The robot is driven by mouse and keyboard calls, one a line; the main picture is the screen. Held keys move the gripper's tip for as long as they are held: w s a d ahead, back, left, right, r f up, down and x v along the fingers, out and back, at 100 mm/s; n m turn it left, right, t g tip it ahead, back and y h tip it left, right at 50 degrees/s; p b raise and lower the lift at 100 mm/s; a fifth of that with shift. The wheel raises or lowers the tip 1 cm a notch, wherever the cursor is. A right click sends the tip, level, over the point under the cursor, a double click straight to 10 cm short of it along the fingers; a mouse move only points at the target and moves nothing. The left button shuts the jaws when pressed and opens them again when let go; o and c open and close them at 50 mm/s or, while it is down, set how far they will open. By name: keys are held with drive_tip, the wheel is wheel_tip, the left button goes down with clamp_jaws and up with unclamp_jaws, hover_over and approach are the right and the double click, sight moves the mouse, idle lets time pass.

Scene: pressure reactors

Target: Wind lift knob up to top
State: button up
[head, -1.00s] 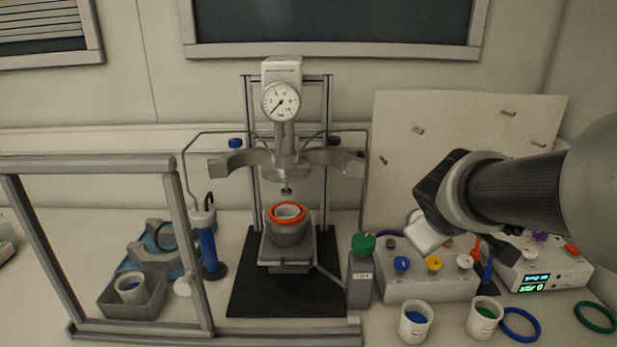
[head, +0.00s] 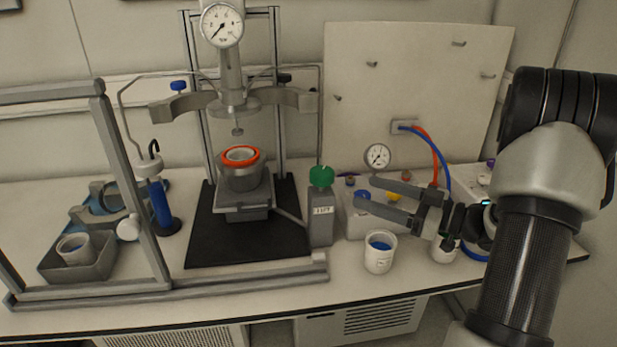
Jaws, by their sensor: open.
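The green knob (head: 321,177) sits on top of a grey box (head: 321,220) with a small white label, right of the reactor stand. A thin rod runs from this box to the lift platform (head: 243,200). A grey vessel with an orange ring (head: 240,172) stands upright on the platform, apart from the reactor head (head: 236,103) above it. My gripper (head: 365,194) is open and empty. Its two fingers point left, over the valve box, and its tips are a short way right of the green knob, apart from it in the picture.
A grey valve box (head: 358,222) with coloured knobs is partly hidden behind my gripper. A white cup with blue contents (head: 380,252) stands near the front edge. A grey frame (head: 130,180) stands at the left. A pegboard (head: 410,80) with a small gauge (head: 377,156) stands behind.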

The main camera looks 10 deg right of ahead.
sight(321, 177)
drive_tip(key=b+x, duration=0.1)
drive_tip(key=x, duration=1.6)
drive_tip(key=shift+w+a+b, duration=0.1)
drive_tip(key=shift+a+b, duration=0.1)
drive_tip(key=shift+b, duration=0.2)
drive_tip(key=shift+c, duration=0.2)
drive_tip(key=c, duration=1)
